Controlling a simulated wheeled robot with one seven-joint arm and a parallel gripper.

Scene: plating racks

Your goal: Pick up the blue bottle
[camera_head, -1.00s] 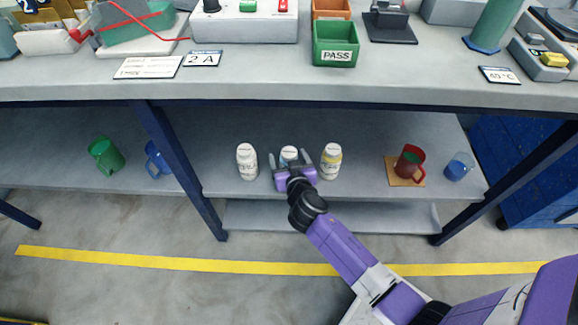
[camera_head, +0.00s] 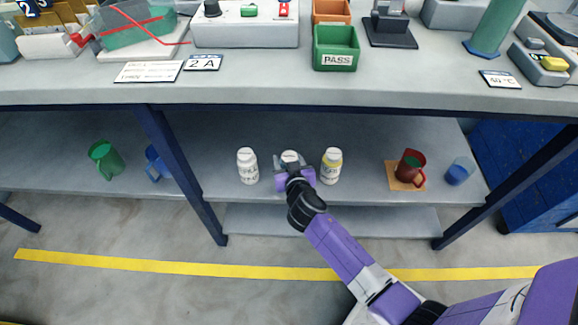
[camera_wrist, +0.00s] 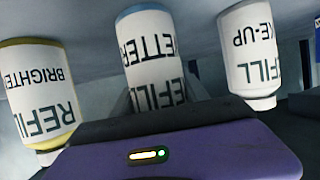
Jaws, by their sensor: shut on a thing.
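The blue bottle is a white bottle with a pale blue band at its base; it is the middle one of three on the lower shelf (camera_head: 400,148). Only its top (camera_head: 289,156) shows in the head view, behind my gripper (camera_head: 292,163). In the wrist view, which looks upside down, the blue bottle (camera_wrist: 150,48) stands in the middle with black lettering on its label. My gripper is shut on it, one finger on each side. The bottle looks upright, and I cannot tell any gap under it.
A white bottle (camera_head: 247,166) stands to the left and a yellow-banded bottle (camera_head: 331,167) close to the right. A red mug (camera_head: 409,165) and a blue cup (camera_head: 459,169) are farther right. The tabletop (camera_head: 270,88) overhangs the shelf.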

